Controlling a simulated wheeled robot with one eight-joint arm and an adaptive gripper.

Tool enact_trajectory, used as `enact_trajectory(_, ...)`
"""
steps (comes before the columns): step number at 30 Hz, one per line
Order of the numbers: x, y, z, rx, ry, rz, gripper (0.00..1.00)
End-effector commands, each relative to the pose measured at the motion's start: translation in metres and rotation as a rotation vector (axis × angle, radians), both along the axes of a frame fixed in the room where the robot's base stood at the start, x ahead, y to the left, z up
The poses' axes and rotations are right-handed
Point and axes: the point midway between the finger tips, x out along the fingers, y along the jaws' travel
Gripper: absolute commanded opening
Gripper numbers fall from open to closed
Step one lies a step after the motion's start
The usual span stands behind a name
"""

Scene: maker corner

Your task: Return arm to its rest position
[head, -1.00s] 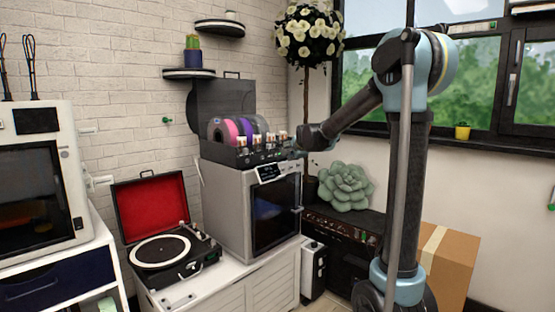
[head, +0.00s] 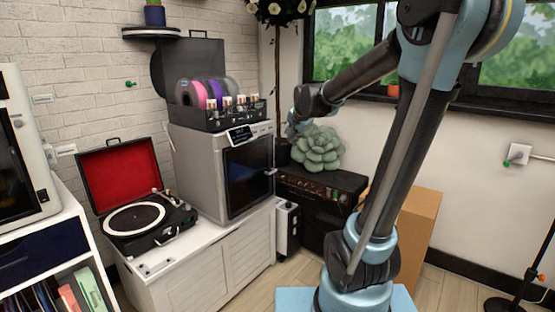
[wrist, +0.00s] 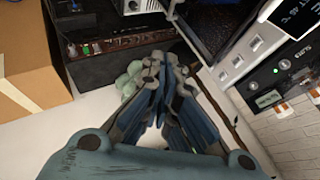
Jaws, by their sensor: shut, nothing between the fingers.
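My arm (head: 370,70) is mostly light blue and black. It rises from its blue base at the bottom of the head view, leans right, then reaches back left and down from a high elbow. My gripper (head: 291,128) is small at the end of the forearm, in front of the wall beside the pale green succulent (head: 318,148). In the wrist view, my gripper (wrist: 163,72) is shut, its blue-grey fingers together with nothing between them. The succulent, partly hidden behind the fingers, shows there too.
A grey 3D printer (head: 222,175) with filament spools on top stands left of my gripper. A record player (head: 140,228) with a red lid is further left. A black amplifier (head: 325,196) is under the succulent. A cardboard box (head: 418,235) is behind my arm.

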Motion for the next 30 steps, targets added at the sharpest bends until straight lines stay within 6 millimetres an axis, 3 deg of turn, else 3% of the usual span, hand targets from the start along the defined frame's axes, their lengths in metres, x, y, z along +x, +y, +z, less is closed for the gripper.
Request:
enact_trajectory(1, -0.019, -0.013, -0.007, -0.036, 0.020, 0.020, 0.00)
enact_trajectory(6, -0.080, -0.045, -0.030, -0.153, 0.093, 0.112, 0.00)
enact_trajectory(15, -0.187, -0.089, -0.081, -0.327, 0.231, 0.303, 0.00)
enact_trajectory(24, -0.291, -0.117, -0.141, -0.443, 0.367, 0.526, 0.00)
enact_trajectory(30, -0.341, -0.125, -0.174, -0.483, 0.431, 0.654, 0.00)
